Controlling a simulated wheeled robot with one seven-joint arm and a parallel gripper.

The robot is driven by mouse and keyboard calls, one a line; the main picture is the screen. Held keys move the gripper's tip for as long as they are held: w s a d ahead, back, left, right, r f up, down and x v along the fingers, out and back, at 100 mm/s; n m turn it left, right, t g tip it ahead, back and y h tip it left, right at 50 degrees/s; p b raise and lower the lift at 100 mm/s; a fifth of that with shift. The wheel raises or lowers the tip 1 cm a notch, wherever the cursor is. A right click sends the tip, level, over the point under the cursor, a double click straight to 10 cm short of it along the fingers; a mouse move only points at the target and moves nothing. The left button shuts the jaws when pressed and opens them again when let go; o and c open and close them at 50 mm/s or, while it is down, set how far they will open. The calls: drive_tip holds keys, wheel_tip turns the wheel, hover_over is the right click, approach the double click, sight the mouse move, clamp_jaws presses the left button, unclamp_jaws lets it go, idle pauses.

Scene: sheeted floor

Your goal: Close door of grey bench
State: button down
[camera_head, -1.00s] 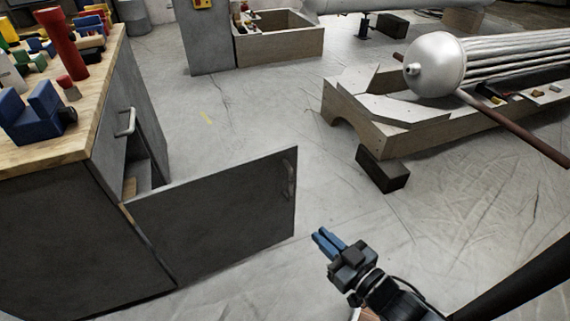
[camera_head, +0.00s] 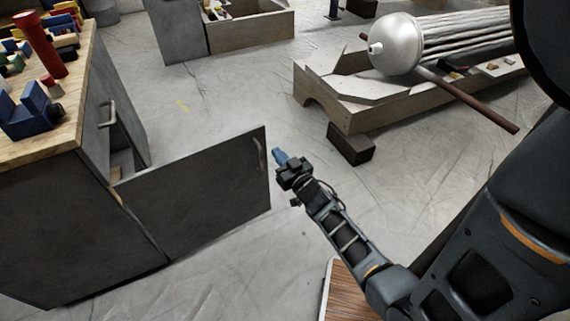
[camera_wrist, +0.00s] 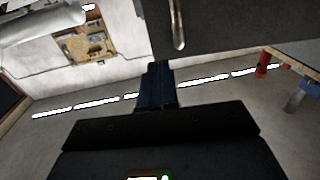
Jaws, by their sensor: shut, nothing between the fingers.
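The grey bench (camera_head: 70,215) with a wooden top stands at the left in the head view. Its lower door (camera_head: 205,195) stands wide open, swung out to the right, with a metal handle (camera_head: 258,156) near its free edge. My gripper (camera_head: 279,157), with blue fingers, is just right of that free edge, near the handle. I cannot tell whether it touches the door. In the wrist view the shut, empty fingers (camera_wrist: 161,85) point toward the door panel (camera_wrist: 230,25), and the handle (camera_wrist: 178,25) shows just above them.
Toy blocks (camera_head: 30,110) and a red cylinder (camera_head: 40,45) are on the bench top. A wooden frame (camera_head: 350,100) carries a silver tank (camera_head: 395,45) and a protruding brown bar (camera_head: 470,100). A dark block (camera_head: 350,145) lies by the frame. The floor behind the door is clear.

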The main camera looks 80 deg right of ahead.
sight(262, 135)
drive_tip(key=b+x, duration=0.1)
drive_tip(key=x, duration=0.7)
drive_tip(key=shift+a, duration=0.1)
drive_tip(key=shift+w, duration=0.1)
